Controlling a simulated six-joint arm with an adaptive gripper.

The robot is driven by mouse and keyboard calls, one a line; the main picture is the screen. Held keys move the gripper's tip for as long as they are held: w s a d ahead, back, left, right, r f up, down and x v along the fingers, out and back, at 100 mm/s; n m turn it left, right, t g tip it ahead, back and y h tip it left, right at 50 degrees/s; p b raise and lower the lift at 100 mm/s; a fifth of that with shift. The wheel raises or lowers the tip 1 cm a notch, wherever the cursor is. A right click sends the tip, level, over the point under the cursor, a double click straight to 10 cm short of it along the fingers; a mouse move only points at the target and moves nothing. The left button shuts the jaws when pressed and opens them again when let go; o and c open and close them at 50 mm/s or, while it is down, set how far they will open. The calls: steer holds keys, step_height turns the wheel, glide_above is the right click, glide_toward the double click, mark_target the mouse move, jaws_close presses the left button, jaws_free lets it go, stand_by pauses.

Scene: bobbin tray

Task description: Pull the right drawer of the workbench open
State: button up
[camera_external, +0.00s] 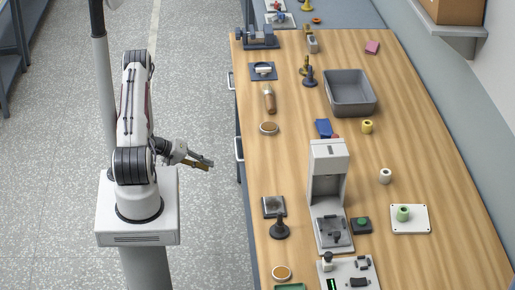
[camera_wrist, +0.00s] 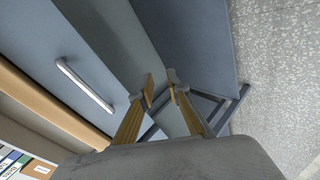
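The workbench (camera_external: 400,225) has a wooden top, and its blue-grey front faces my arm. Two pale bar handles show along that front: a nearer handle (camera_external: 239,149) and a farther handle (camera_external: 230,80). Both drawers look closed. My gripper (camera_external: 208,163) is in the air left of the nearer handle, apart from it. In the wrist view one light bar handle (camera_wrist: 85,87) crosses a blue-grey drawer front (camera_wrist: 75,45), left of my fingers. My gripper's tan fingers (camera_wrist: 160,86) are slightly apart with nothing between them. I cannot tell which drawer this is.
The benchtop holds a grey bin (camera_external: 350,105), a white press-like machine (camera_external: 328,175), a brown-handled tool (camera_external: 269,98) and small parts. The speckled floor (camera_external: 215,235) between my base and the bench is clear. Dark metal legs (camera_wrist: 225,105) show beyond my fingers.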

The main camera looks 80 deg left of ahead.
mark_target(236, 147)
steer(key=w+d+r+n+t+h, duration=0.1)
steer(key=w+r+t, duration=0.3)
steer(key=r, duration=0.6)
steer(key=shift+w+d+n+t+h, duration=0.3)
steer(key=shift+w+d+n+t, duration=0.15)
steer(key=shift+d+n, duration=0.2)
steer(key=shift+x, duration=3.85)
jaws_close()
